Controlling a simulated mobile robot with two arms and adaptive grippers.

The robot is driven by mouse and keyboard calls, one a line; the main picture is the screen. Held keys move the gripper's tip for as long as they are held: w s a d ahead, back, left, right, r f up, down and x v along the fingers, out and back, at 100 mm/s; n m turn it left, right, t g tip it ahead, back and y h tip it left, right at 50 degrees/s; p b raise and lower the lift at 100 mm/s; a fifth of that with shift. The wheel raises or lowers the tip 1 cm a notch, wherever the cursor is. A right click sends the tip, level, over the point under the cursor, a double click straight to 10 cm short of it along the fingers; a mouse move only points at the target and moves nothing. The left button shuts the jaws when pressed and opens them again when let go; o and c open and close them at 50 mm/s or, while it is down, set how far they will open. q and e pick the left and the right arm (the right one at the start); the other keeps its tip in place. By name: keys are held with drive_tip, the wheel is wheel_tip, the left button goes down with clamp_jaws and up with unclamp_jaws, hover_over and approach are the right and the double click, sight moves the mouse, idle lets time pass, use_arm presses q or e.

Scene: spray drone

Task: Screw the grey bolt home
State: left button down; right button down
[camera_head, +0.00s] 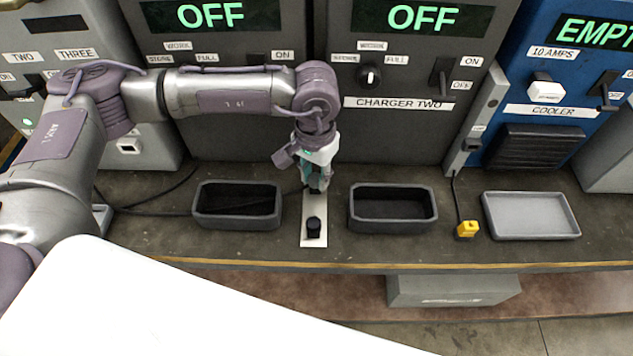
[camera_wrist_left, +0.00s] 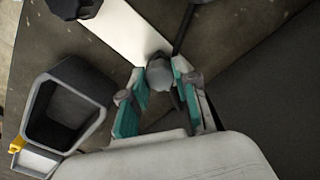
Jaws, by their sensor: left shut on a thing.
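My left gripper (camera_head: 317,184) points down over the far end of a narrow pale plate (camera_head: 313,212) on the bench. In the left wrist view its teal-padded fingers (camera_wrist_left: 160,82) are shut on a grey, round-headed bolt (camera_wrist_left: 159,72). The bolt is at the far end of the pale plate, which also shows in this view (camera_wrist_left: 125,30). The fingers hide the bolt in the head view. How deep its shank sits cannot be seen. My right gripper is not in view.
A black knob (camera_head: 314,226) stands at the plate's near end. Dark empty trays lie left (camera_head: 238,222) and right (camera_head: 392,223) of the plate. A yellow plug (camera_head: 467,229) and a grey tray (camera_head: 531,230) are farther right. Charger cabinets (camera_head: 400,130) rise close behind.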

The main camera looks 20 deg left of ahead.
use_arm(q)
drive_tip(key=m+b, duration=0.1)
drive_tip(key=m, duration=0.1)
drive_tip(key=m+b, duration=0.2)
drive_tip(key=shift+f+m, duration=0.2)
drive_tip(key=shift+m, duration=0.1)
drive_tip(key=shift+r+m+b, duration=0.1)
drive_tip(key=shift+m+b, duration=0.5)
drive_tip(key=c, duration=0.8)
unclamp_jaws()
